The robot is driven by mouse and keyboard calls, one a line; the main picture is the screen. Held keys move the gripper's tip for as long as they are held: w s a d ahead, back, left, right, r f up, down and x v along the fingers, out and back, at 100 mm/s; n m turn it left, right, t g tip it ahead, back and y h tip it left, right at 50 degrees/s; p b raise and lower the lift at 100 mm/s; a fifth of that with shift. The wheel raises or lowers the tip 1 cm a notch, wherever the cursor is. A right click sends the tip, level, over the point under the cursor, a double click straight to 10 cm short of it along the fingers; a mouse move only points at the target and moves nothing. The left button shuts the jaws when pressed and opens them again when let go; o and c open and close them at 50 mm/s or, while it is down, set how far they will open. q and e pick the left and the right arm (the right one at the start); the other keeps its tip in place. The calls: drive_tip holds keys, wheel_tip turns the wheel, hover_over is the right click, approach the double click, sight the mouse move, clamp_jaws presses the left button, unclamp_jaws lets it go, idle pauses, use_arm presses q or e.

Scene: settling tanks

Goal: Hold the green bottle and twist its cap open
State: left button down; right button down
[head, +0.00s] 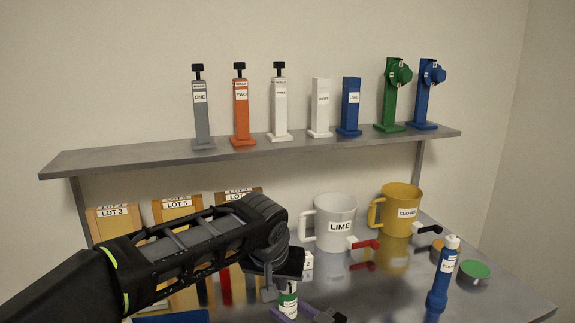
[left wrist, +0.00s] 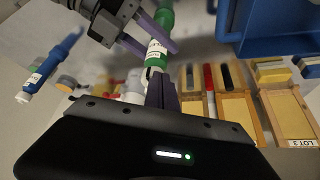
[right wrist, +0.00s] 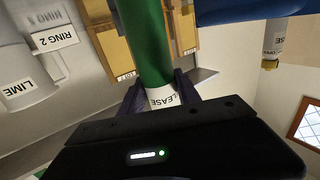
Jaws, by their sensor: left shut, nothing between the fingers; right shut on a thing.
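The green bottle (head: 288,301) has a white label and stands low in the middle of the head view, partly hidden by my left gripper. It also shows in the left wrist view (left wrist: 164,18) and large in the right wrist view (right wrist: 148,45). My right gripper (right wrist: 160,90) is shut on the bottle, its purple fingers on either side of the label. My left gripper (left wrist: 160,92) is shut and empty, its fingertips close to the bottle's white end. I cannot make out the cap clearly, or whether the fingertips touch it.
A blue bottle (head: 439,280) with a white cap stands at the right. Wooden lot trays (head: 178,206) stand at the left. A shelf (head: 350,139) holds several dispensers above.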

use_arm(q)
drive_tip(key=shift+s+d, duration=0.2)
drive_tip(key=shift+d, duration=0.25)
drive_tip(key=shift+d, duration=0.3)
drive_tip(key=shift+d, duration=0.15)
drive_tip(key=shift+s, duration=0.15)
idle(0.4)
drive_tip(key=shift+s, duration=0.25)
wheel_tip(320, 180, up, 6)
idle(0.7)
